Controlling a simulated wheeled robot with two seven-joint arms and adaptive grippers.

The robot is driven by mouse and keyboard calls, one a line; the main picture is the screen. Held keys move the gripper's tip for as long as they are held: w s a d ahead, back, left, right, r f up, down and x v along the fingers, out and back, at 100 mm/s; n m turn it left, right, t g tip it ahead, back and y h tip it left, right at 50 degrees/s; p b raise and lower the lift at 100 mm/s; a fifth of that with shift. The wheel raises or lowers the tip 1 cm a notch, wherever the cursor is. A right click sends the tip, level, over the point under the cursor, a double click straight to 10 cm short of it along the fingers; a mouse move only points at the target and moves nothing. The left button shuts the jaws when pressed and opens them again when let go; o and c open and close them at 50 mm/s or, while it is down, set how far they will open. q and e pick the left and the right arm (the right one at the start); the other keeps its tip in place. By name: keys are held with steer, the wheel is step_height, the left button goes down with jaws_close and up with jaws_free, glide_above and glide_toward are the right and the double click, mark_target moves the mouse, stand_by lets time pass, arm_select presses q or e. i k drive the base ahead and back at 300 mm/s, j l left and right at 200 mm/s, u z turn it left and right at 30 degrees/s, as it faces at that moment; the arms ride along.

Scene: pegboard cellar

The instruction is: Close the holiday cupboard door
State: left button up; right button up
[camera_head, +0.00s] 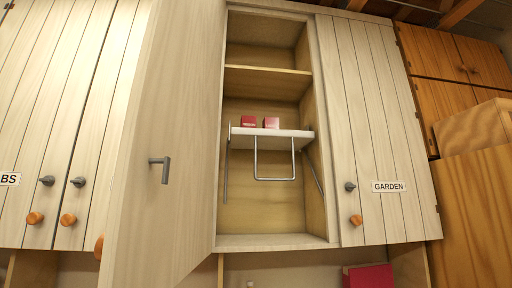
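A pale wooden cupboard door (185,110) stands wide open left of the open cupboard. Its smooth inner face shows, with a dark grey lever (161,168) on it. An orange knob (98,247) shows at its lower left edge. Its sign, if any, is hidden, so I cannot read whether it says holiday. The open cupboard (285,240) holds upper shelves and a white pull-down shelf (280,132) on a metal frame, with two small red boxes on it. Neither of my grippers is in view.
A closed door marked GARDEN (372,150) is right of the opening. Closed plank doors (50,120) stand to the left, partly covered by the open door. Orange-brown wooden cabinets (445,100) are at far right. A red box (368,277) is below the cupboard.

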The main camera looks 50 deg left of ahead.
mark_target(156, 234)
steer(key=u, duration=1.5)
steer(key=k+j+z, duration=0.1)
steer(key=j, duration=0.3)
steer(key=k+j+z, duration=0.1)
steer(key=k+j, duration=0.15)
steer(key=j, duration=0.2)
steer(key=k+j+z, duration=0.1)
steer(key=j, duration=0.25)
steer(key=k+j+z, duration=0.15)
steer(key=j, duration=0.25)
steer(key=k+j+z, duration=0.1)
steer(key=k+j, duration=0.25)
